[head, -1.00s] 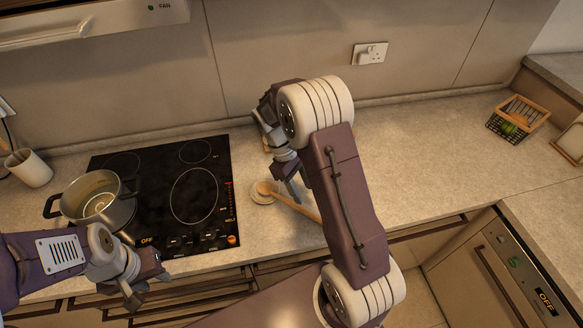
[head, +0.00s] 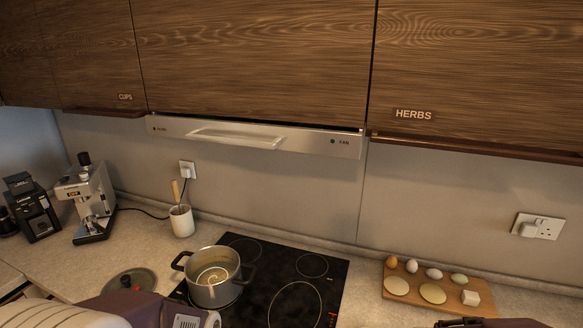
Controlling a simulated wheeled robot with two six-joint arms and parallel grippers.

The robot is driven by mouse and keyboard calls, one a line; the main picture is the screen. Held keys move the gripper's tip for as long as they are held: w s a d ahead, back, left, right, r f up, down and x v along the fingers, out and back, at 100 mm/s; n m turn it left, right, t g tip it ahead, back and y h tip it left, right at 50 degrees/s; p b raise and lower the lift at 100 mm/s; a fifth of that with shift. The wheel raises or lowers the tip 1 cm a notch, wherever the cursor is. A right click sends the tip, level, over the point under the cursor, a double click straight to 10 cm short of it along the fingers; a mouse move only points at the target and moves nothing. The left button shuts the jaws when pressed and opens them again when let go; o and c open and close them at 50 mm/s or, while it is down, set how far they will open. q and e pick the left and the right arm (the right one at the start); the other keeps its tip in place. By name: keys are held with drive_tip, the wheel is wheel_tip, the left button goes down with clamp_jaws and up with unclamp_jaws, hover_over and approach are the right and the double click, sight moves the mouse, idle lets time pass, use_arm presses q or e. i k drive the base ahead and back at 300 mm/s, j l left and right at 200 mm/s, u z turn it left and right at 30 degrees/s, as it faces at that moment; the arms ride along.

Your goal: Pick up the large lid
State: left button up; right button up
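A metal pot (head: 214,288) with two dark handles stands uncovered on the left of the black hob. My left arm comes in at the bottom left, close in front of the lid in the picture, but its gripper is out of frame.
A utensil crock (head: 181,221) stands behind the pot. A coffee machine (head: 90,200) and grinder (head: 35,210) are at the far left. A wooden board (head: 450,306) with eggs and pale rounds lies right of the hob (head: 262,320). Wall cupboards and a fan hood (head: 255,137) hang above.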

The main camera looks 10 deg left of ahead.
sight(144, 278)
drive_tip(key=u, duration=1.6)
drive_tip(key=i+j+z, duration=0.25)
drive_tip(key=i+j, duration=0.3)
drive_tip(key=i+j+z, duration=0.25)
drive_tip(key=i+j, duration=0.25)
drive_tip(key=j, duration=0.15)
drive_tip(key=i+j+z, duration=0.15)
drive_tip(key=j, duration=0.2)
drive_tip(key=i+j+z, duration=0.1)
drive_tip(key=i+j, duration=0.15)
drive_tip(key=j, duration=0.15)
drive_tip(key=i+j+z, duration=0.15)
drive_tip(key=j, duration=0.25)
drive_tip(key=i+j+z, duration=0.1)
drive_tip(key=i+j, duration=0.15)
drive_tip(key=j, duration=0.2)
